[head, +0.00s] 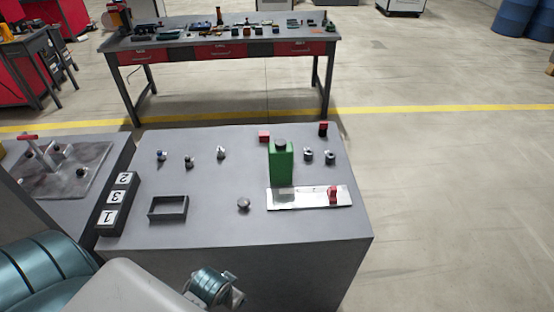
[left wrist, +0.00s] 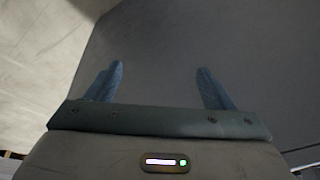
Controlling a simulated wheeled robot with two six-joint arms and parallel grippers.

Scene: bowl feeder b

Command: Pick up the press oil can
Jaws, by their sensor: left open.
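The press oil can, a green upright can (head: 281,163) with a dark cap, stands on the grey bench (head: 215,218), at the back edge of a shiny plate (head: 310,199). I cannot tell whether it touches the plate. My left arm comes in at the bottom left, in front of the bench and well away from the can. In the left wrist view my left gripper (left wrist: 158,84) is open, with two blue fingers apart and nothing between them. It faces a plain grey surface. The can does not show there. My right gripper is not in view.
A red knob (head: 333,194) stands on the plate, right of the can. A red block (head: 264,136) and small metal fittings (head: 308,154) are near the can. A dark open frame (head: 168,208) and numbered blocks (head: 118,203) lie to the left. The bench front is mostly clear.

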